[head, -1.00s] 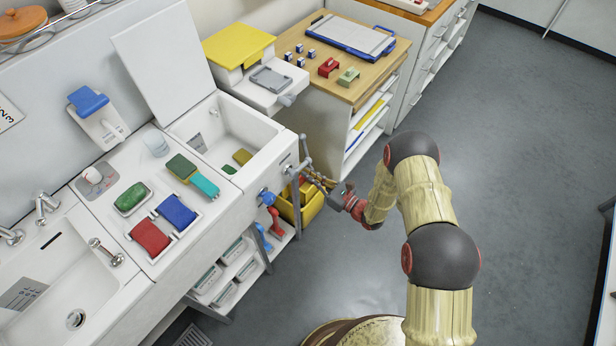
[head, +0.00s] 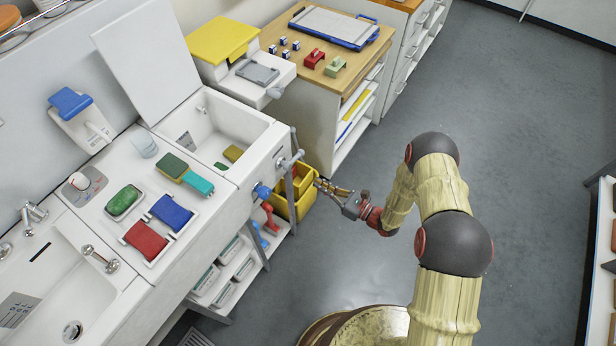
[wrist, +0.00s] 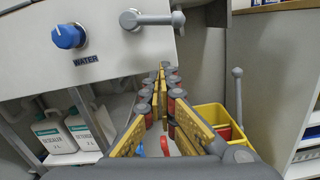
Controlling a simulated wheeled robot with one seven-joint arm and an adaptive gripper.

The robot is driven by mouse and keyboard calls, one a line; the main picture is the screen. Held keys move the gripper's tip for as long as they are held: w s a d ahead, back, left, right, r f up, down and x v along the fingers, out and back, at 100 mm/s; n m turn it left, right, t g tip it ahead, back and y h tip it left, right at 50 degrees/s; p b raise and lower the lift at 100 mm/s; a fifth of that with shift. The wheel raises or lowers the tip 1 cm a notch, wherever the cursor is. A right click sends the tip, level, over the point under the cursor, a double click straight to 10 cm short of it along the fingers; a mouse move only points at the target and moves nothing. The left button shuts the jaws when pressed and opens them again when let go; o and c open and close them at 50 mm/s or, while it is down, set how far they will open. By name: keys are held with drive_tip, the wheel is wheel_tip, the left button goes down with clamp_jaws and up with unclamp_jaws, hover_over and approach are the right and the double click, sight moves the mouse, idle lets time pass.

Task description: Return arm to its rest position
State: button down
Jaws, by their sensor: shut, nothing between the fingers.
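My gripper (head: 318,183) is shut and empty. In the head view it hangs in the open space to the right of the white washing unit, close to a grey lever handle (head: 290,160) on the unit's front but apart from it as far as I can tell. In the wrist view my gripper (wrist: 162,78) shows its two yellow-padded fingers brought together at the tips. My arm reaches up and left from the golden base at the bottom of the head view.
The unit's front carries a blue water knob (wrist: 68,36) and a grey lever (wrist: 150,19). A yellow bin (head: 298,198) stands below, beside the unit's leg. A wooden-topped cabinet (head: 345,80) stands behind. The grey floor (head: 540,110) to the right is clear.

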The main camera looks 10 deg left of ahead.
drive_tip(key=shift+v, duration=1.35)
drive_tip(key=shift+w, duration=0.1)
